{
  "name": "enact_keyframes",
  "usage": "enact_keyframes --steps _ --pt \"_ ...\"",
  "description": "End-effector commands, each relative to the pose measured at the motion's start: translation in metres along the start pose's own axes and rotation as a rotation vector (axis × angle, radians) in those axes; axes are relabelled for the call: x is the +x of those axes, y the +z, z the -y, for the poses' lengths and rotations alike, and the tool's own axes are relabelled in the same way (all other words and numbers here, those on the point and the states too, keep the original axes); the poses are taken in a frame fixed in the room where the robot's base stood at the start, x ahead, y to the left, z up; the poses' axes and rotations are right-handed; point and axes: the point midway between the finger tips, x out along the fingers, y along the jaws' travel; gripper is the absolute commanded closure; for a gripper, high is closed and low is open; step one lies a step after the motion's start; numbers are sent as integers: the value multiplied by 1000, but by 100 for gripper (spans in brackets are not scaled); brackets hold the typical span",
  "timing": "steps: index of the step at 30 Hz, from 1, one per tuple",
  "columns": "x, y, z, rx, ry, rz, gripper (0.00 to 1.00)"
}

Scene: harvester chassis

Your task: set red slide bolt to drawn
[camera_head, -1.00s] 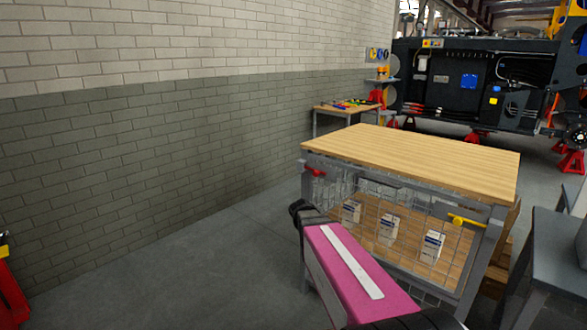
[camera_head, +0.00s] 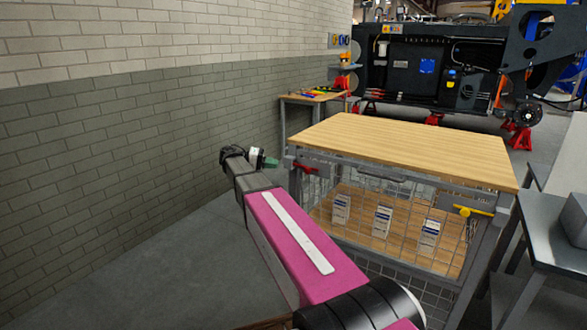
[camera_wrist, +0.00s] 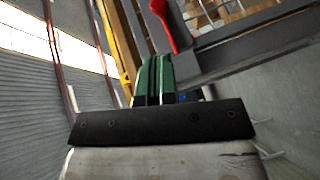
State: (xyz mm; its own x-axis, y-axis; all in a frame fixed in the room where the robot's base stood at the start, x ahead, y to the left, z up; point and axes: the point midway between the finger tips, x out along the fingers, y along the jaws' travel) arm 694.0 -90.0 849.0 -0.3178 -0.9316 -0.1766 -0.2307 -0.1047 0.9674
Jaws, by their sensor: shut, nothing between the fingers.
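The red slide bolt (camera_head: 304,168) is at the upper left corner of the wire-mesh front of the wooden-topped bench (camera_head: 400,142). In the wrist view its red handle (camera_wrist: 166,24) shows at the top, just beyond and right of the fingertips. My gripper (camera_head: 272,163) is at the left of the bench, just left of the red bolt and apart from it in the head view. Its green fingers (camera_wrist: 154,75) are together and hold nothing. The bolt's far end and seat are too small to make out.
A yellow slide bolt (camera_head: 472,210) is on the right of the same mesh front. Several white boxes (camera_head: 383,220) stand behind the mesh. A grey table (camera_head: 555,240) is close on the right. A brick wall (camera_head: 110,140) runs along the left, with free floor before it.

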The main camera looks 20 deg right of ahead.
Motion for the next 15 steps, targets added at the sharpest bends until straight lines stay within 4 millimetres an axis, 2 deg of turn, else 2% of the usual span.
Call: enact_keyframes --steps 8,15 --pt "5 1 0 -2 -2 0 100" --pt "40 2 0 -2 -2 1 100"
